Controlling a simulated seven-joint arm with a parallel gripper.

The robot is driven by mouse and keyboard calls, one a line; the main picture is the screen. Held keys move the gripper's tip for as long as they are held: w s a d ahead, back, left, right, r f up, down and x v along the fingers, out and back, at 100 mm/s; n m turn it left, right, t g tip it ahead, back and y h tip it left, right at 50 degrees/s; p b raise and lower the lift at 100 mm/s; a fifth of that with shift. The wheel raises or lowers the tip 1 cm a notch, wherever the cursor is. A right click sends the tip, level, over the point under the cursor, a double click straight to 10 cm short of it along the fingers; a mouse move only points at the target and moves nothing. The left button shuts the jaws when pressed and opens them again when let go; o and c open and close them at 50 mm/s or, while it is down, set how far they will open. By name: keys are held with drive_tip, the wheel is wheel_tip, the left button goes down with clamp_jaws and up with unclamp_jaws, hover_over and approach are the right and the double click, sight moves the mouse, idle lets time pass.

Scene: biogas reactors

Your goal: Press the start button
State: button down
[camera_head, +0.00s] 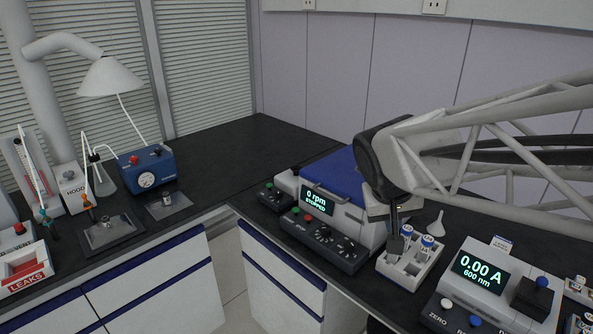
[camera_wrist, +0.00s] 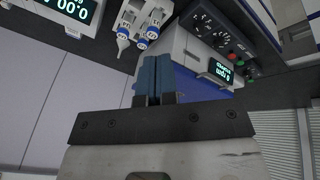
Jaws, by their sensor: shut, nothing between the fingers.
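The centrifuge-like machine with a blue lid (camera_head: 335,172) stands on the right bench, its display (camera_head: 320,199) reading "0 rpm STOPPED". On its low front panel (camera_head: 325,243) are a green button (camera_head: 295,210), a red button (camera_head: 308,217) and dark knobs. Which button is marked start is too small to read. My gripper (camera_head: 396,243) is shut and empty, to the right of the panel and close to the vial rack. Its closed fingers (camera_wrist: 157,80) point toward the machine, apart from the buttons.
A white rack (camera_head: 408,262) with blue-capped vials stands beside my gripper. A meter reading 0.00 A (camera_head: 480,273) is at the right. A small control box (camera_head: 273,195) sits left of the machine. The left bench holds a gauge box (camera_head: 146,170) and a lamp-like hood (camera_head: 110,78).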

drive_tip(key=w+a+f+n+t+h, duration=0.1)
drive_tip(key=w+a, duration=0.2)
drive_tip(key=w, duration=0.6)
drive_tip(key=w+a+f+t+h, duration=0.1)
drive_tip(key=w+a, duration=0.2)
drive_tip(key=w, duration=0.6)
drive_tip(key=n+t, duration=0.2)
drive_tip(key=t, duration=0.1)
hover_over(294, 208)
wheel_tip(294, 208, down, 9)
drive_tip(key=shift+r, duration=0.2)
drive_tip(key=shift+s+f, duration=0.1)
drive_tip(key=shift+f, duration=4.25)
